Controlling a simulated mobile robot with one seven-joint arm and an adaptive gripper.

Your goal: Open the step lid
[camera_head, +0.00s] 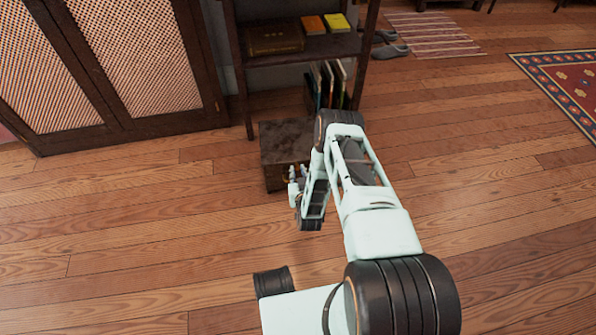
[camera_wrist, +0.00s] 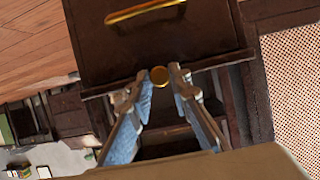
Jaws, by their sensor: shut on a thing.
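A dark brown wooden step box (camera_head: 287,138) stands on the floor in front of the shelf, with its top face visible in the head view. In the wrist view, a brown panel of it (camera_wrist: 185,45) carries a long brass handle (camera_wrist: 145,10) and a round brass knob (camera_wrist: 159,76) at its edge. My gripper (camera_head: 297,178) is at the box's near side. In the wrist view my gripper (camera_wrist: 161,79) has its two fingers closed around the knob. Dark recesses show below the panel edge. How far the lid is raised cannot be told; my arm hides the box's right part.
A dark shelf (camera_head: 300,48) with books stands right behind the box. A lattice-door cabinet (camera_head: 130,60) is at the left. Grey slippers (camera_head: 390,50), a striped mat (camera_head: 430,35) and a red rug (camera_head: 570,85) lie at the right. The wooden floor around the box's front is clear.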

